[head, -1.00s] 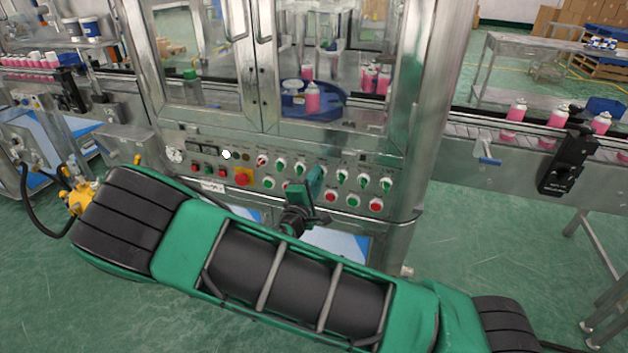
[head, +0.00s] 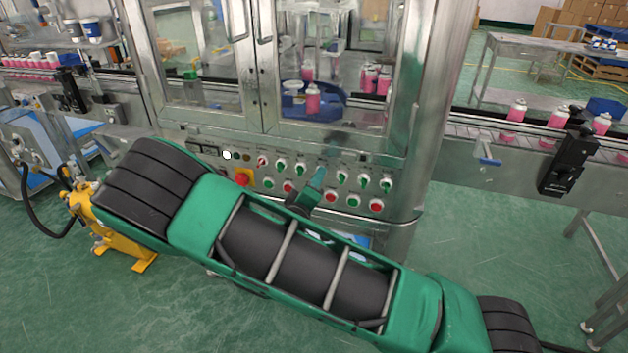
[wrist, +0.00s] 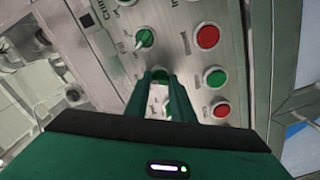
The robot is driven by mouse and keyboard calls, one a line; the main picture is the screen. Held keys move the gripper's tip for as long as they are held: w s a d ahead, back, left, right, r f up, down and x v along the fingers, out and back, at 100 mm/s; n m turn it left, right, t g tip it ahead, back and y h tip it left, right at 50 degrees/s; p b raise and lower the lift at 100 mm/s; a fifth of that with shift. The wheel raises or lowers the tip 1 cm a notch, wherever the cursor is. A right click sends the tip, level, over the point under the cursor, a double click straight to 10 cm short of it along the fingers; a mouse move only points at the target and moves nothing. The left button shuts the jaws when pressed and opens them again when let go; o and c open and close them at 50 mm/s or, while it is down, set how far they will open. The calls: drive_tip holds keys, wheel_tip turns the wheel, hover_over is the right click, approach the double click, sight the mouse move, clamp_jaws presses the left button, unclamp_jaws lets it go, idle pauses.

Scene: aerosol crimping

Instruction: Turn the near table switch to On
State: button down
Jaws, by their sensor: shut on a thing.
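The control panel (head: 405,195) on the front of the metal machine carries a row of green switch knobs above red and green buttons. My gripper (head: 318,180) is at the middle of the knob row, seen partly edge-on behind my arm. In the wrist view, my gripper (wrist: 161,80) has its two green fingers on either side of a green switch knob (wrist: 160,74) and is shut on it. The fingers hide most of this knob and its label, so its setting and name cannot be read. Another green knob (wrist: 145,38) beyond it is free.
Red buttons (wrist: 208,37) and a green button (wrist: 216,76) lie close to the right of the fingers. A red emergency button (head: 243,176) sits on a yellow plate left of the knobs. A conveyor with pink cans (head: 558,118) runs at the right.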

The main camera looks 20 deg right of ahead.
drive_tip(key=shift+f, duration=0.3)
drive_tip(key=c, duration=1.5)
unclamp_jaws()
drive_tip(key=shift+r, duration=0.1)
drive_tip(key=v, duration=1)
drive_tip(key=shift+s+a, duration=0.25)
drive_tip(key=shift+s, duration=0.05)
